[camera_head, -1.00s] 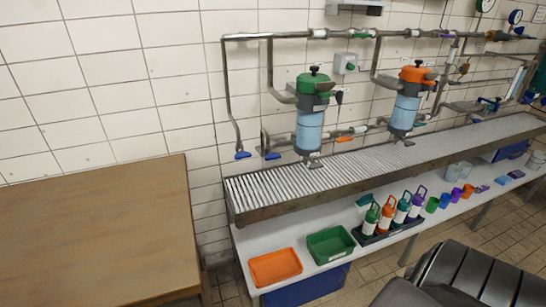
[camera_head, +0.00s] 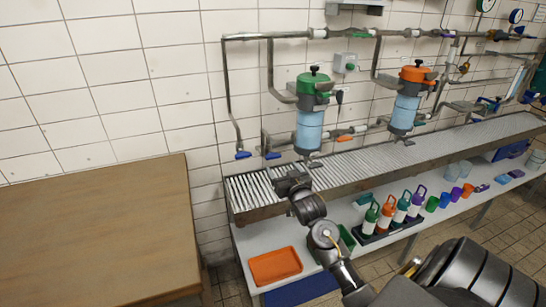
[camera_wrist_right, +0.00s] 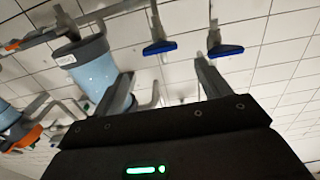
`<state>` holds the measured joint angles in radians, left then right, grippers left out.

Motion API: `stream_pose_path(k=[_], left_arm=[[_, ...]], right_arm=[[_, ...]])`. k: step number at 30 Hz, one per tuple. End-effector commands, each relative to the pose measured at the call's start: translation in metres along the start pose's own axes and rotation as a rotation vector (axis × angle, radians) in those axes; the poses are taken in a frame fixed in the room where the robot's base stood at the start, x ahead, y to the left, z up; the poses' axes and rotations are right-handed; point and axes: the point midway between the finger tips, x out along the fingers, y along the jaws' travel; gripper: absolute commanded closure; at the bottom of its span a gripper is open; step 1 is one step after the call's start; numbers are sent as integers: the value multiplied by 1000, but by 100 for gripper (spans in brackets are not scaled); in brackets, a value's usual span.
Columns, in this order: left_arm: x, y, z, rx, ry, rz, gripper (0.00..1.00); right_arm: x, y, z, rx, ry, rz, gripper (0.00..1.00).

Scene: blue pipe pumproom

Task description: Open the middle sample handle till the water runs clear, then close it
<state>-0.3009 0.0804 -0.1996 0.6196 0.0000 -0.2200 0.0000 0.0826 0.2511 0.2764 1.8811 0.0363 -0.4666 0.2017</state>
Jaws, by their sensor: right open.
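Two blue tap handles hang on pipe ends over the drain trough: an outer left one (camera_head: 243,155) and one nearer the green-topped filter (camera_head: 273,156). In the right wrist view they show as the outer handle (camera_wrist_right: 226,50) and the nearer handle (camera_wrist_right: 160,47). I cannot tell for sure which handle is the middle sample one. A grey lever (camera_head: 315,164) sits under the green-topped filter (camera_head: 310,125). My right gripper (camera_head: 291,178) is open and empty over the trough, below and apart from the handles. No running water is visible. My left gripper is not in view.
The slatted trough (camera_head: 400,165) runs along the wall. Below it, a shelf holds an orange tray (camera_head: 275,267), a rack of bottles (camera_head: 390,230) and several cups. An orange-topped filter (camera_head: 405,105) hangs further right. A wooden table (camera_head: 90,230) stands at left.

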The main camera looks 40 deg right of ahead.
Motion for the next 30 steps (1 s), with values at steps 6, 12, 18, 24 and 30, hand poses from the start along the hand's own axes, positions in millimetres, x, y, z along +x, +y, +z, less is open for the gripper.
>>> stream_pose_path(k=[6,12,18,24,30], left_arm=[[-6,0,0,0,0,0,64],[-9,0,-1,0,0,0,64],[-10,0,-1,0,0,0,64],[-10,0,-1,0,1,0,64],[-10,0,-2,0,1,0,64]], right_arm=[[41,0,-2,1,-1,0,24],[75,0,-1,1,-1,1,24],[91,0,0,0,-1,0,24],[94,0,1,0,-1,0,24],[94,0,1,0,-2,0,33]])
